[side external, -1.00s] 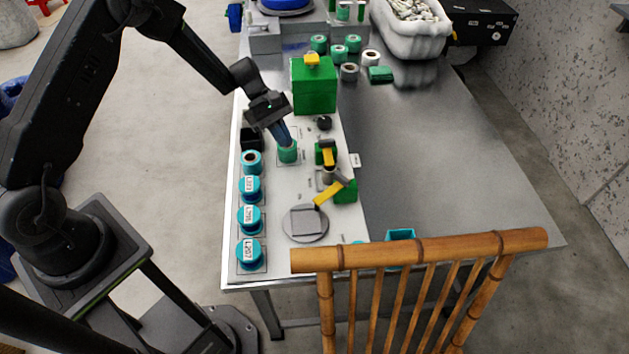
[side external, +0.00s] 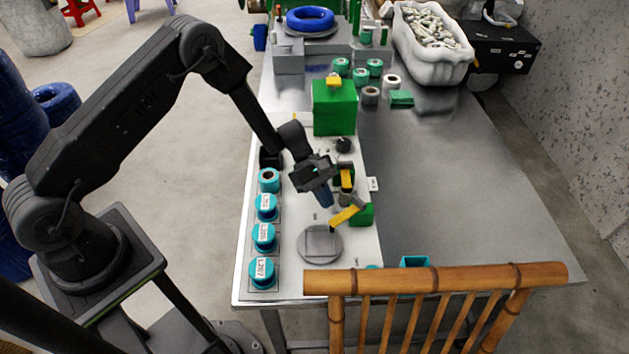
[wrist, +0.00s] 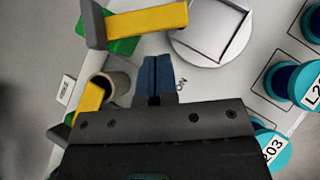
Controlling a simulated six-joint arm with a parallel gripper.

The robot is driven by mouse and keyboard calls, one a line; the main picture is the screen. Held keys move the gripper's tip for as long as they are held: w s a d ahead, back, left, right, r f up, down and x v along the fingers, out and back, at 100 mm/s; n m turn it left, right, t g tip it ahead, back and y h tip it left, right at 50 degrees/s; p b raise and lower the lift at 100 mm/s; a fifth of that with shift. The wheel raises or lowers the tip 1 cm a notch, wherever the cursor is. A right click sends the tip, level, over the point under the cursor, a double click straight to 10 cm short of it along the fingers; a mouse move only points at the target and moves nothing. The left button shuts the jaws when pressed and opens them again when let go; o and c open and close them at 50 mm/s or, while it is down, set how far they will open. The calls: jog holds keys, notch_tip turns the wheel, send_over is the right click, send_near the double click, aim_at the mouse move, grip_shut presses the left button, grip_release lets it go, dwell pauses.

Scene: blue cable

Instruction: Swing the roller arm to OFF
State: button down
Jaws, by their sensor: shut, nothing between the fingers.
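A yellow bar (side external: 344,216), which looks like the roller arm, slants out from a green block (side external: 363,214) on the panel. In the wrist view this yellow bar (wrist: 150,20) has a grey block at its left end and the green block behind it. My gripper (side external: 326,198) is shut and empty, with its blue fingertips pointing down just left of the bar. In the wrist view its fingertips (wrist: 156,62) lie below the bar in the picture, beside a grey hollow cylinder (wrist: 118,82). Contact cannot be told. Printed letters reading ON show beside the fingers.
A second yellow piece (side external: 346,179) stands behind the bar. A round grey plate (side external: 320,245) lies in front. Teal spools (side external: 264,237) line the panel's left edge. A tall green box (side external: 334,107) stands farther back. The metal table (side external: 450,190) to the right is largely clear.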

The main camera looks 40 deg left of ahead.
aim_at(339, 219)
jog(key=shift+s+d, duration=0.15)
jog(key=shift+d, duration=0.95)
jog(key=shift+s+d+n+t, duration=0.35)
jog(key=shift+n+t, duration=0.25)
jog(key=shift+n, duration=0.2)
jog(key=d+n+t, duration=0.1)
jog(key=s+n+t, duration=0.1)
jog(key=n, duration=0.1)
jog(key=shift+d+t, duration=0.3)
jog(key=shift+d, duration=1.3)
jog(key=shift+w+d, duration=0.15)
jog(key=shift+d, duration=0.7)
